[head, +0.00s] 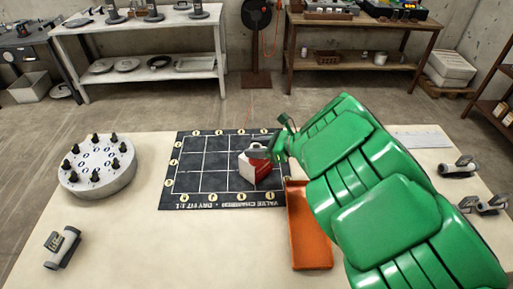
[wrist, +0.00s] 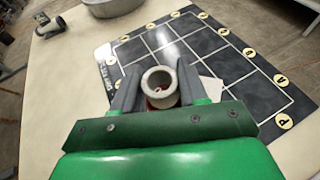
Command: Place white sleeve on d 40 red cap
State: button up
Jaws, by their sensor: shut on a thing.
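The white sleeve (wrist: 152,79) is a short, thick-walled ring between the two grey fingers of my gripper (wrist: 158,70) in the wrist view. My gripper is shut on it. Red shows through its bore and just beneath it, so the sleeve is over or on a red part; I cannot tell if it is seated. In the head view the red part (head: 262,171) sits beside a white piece on the dark grid mat (head: 205,180). My gripper (head: 264,152) is right above them, and the arm hides part of this spot.
An orange tray (head: 310,235) lies right of the mat, partly under my arm. A round grey flange with black studs (head: 100,175) stands at left. A grey clamp-like fitting (head: 62,248) lies front left; similar ones (head: 460,167) lie at right. The table's front middle is clear.

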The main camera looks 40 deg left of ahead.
jog(key=shift+f, duration=0.25)
jog(key=o, duration=1)
jog(key=shift+o, duration=0.2)
jog(key=shift+r, duration=0.15)
jog(key=v, duration=1.2)
jog(key=shift+o, duration=0.4)
